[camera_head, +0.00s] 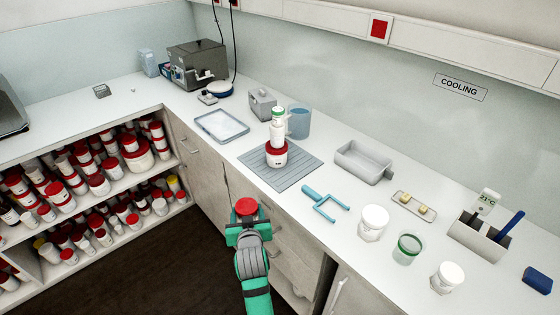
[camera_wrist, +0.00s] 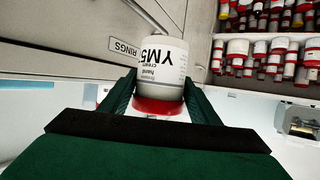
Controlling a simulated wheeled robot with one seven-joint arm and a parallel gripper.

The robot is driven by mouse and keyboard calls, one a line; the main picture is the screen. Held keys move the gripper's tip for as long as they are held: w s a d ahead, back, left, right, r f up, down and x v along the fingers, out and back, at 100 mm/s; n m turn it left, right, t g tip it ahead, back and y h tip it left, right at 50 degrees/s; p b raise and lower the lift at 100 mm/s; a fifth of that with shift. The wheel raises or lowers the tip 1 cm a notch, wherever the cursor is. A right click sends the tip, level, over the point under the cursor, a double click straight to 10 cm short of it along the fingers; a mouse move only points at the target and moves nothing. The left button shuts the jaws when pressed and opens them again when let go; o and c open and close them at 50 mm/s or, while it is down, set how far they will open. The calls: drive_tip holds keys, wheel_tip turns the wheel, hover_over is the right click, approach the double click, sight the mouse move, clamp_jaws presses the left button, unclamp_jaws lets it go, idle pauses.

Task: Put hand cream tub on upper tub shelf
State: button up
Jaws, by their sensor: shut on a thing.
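My gripper (camera_head: 247,226) is shut on the hand cream tub (camera_head: 246,205), whose red lid shows in the head view. It hangs in front of the cupboard fronts, below counter height. In the wrist view the white tub (camera_wrist: 160,72) is between the two dark green fingers of my gripper (camera_wrist: 158,95). Its label reads "YM5" and "hand cream", upside down, with the red lid nearest the camera. The upper tub shelf (camera_head: 128,183) is to the left, apart from my gripper, and is crowded with red-lidded white tubs. Its back is hidden.
A lower shelf (camera_head: 130,232) also holds many tubs. The counter (camera_head: 330,176) carries a grey mat (camera_head: 299,174) with stacked tubs, a blue fork-shaped tool (camera_head: 325,202), a grey tray (camera_head: 363,162) and jars. Dark floor (camera_head: 165,262) lies open between my arm and the shelves.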

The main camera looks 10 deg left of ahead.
sight(248, 203)
drive_tip(key=r, duration=0.1)
drive_tip(key=w+r, duration=0.1)
drive_tip(key=r, duration=0.1)
drive_tip(key=shift+w+d+r, duration=0.1)
drive_tip(key=shift+w+d, duration=0.05)
drive_tip(key=shift+w+a+r+n+y, duration=0.2)
drive_tip(key=shift+r+n+y, duration=0.05)
drive_tip(key=shift+r, duration=0.55)
drive_tip(key=shift+w+a+r+n+y, duration=0.15)
drive_tip(key=shift+r+n+y, duration=0.1)
drive_tip(key=shift+r, duration=0.5)
drive_tip(key=shift+r, duration=0.15)
